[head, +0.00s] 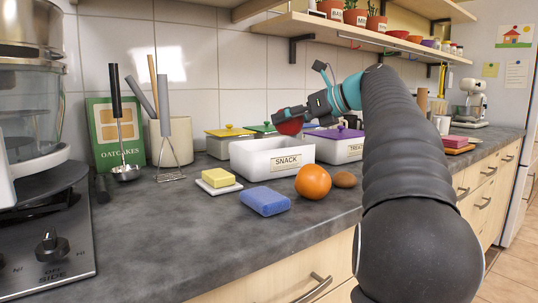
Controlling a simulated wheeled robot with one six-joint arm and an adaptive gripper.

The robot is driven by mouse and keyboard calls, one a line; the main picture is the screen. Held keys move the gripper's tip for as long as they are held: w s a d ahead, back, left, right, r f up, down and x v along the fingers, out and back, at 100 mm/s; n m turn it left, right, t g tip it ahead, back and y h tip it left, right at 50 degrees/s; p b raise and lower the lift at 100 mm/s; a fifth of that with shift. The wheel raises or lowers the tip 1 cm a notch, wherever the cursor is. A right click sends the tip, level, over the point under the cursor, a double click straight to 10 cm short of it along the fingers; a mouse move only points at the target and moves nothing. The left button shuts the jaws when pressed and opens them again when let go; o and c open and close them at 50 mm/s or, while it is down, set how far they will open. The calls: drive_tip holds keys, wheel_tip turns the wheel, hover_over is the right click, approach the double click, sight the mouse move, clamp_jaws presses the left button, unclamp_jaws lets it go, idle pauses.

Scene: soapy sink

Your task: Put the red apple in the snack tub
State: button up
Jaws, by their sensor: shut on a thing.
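The snack tub (262,157) is a white open box labelled SNACK on the counter. My gripper (291,118) is shut on the red apple (289,127) and points left. The apple shows just above the tub's back right rim in the picture. I cannot tell whether it is over the opening or behind it. The gripper fingers hide part of the apple, and the tub's front wall hides its inside floor.
An orange (313,181), a brown kiwi-like item (345,180), a blue sponge (265,201) and yellow soap (217,177) lie in front. A shelf (360,43) runs above.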

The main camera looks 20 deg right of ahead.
drive_tip(key=shift+w+a+f+b, duration=0.4)
drive_tip(key=shift+w+a+f, duration=0.15)
drive_tip(key=shift+f, duration=0.6)
drive_tip(key=shift+w+a+f+b, duration=0.45)
drive_tip(key=shift+a+f, duration=0.2)
drive_tip(key=shift+f, duration=0.5)
drive_tip(key=shift+w+a+f+b, duration=0.35)
drive_tip(key=shift+w+a+f, duration=0.2)
drive_tip(key=shift+f, duration=0.6)
drive_tip(key=shift+f, duration=0.5)
drive_tip(key=shift+s+f, duration=0.1)
drive_tip(key=shift+f, duration=0.1)
drive_tip(key=o, duration=1.1)
drive_tip(key=shift+f, duration=0.1)
drive_tip(key=shift+o, duration=0.9)
drive_tip(key=shift+f, duration=0.15)
drive_tip(key=shift+r, duration=0.5)
drive_tip(key=p+v, duration=0.1)
drive_tip(key=v, duration=1.1)
drive_tip(key=shift+r+p, duration=0.3)
drive_tip(key=shift+r, duration=0.1)
